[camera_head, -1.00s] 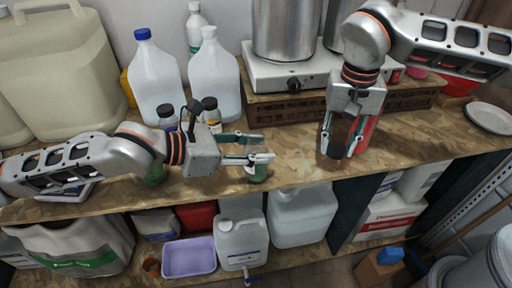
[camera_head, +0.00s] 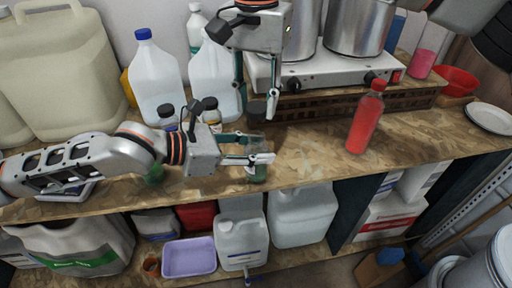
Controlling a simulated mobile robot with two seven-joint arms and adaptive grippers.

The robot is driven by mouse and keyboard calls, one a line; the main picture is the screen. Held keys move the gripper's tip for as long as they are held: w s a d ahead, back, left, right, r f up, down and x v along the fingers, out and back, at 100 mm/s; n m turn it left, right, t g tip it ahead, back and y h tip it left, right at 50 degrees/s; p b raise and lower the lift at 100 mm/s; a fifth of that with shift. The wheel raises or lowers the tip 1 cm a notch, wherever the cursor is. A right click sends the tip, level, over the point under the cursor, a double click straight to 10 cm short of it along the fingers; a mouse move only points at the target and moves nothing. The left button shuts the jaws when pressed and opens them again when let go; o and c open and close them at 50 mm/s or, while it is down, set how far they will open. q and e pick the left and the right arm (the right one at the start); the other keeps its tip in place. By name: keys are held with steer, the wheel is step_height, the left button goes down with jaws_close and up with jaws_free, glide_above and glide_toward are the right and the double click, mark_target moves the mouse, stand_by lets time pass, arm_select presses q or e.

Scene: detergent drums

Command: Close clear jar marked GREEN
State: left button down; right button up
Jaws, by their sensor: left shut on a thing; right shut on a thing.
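The clear jar (camera_head: 257,174), with green low in it, stands at the shelf's front edge. My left gripper (camera_head: 262,149) is shut on it from the left, and its fingers hide part of the jar. Any marking on it is too small to read. My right gripper (camera_head: 257,104) reaches down from above, behind and over the jar. It is shut on a small dark round piece, apparently a lid (camera_head: 257,109). The lid is apart from the jar, above its mouth in the picture.
A red bottle (camera_head: 366,118) stands to the right on the wooden shelf (camera_head: 310,155). Small dark-capped bottles (camera_head: 210,112) and large clear jugs (camera_head: 156,80) stand behind my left arm. A hot plate (camera_head: 325,68) with metal pots is at the back.

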steer(key=shift+f, duration=2)
steer(key=shift+f, duration=0.1)
steer(key=shift+f, duration=0.8)
steer(key=shift+f, duration=0.55)
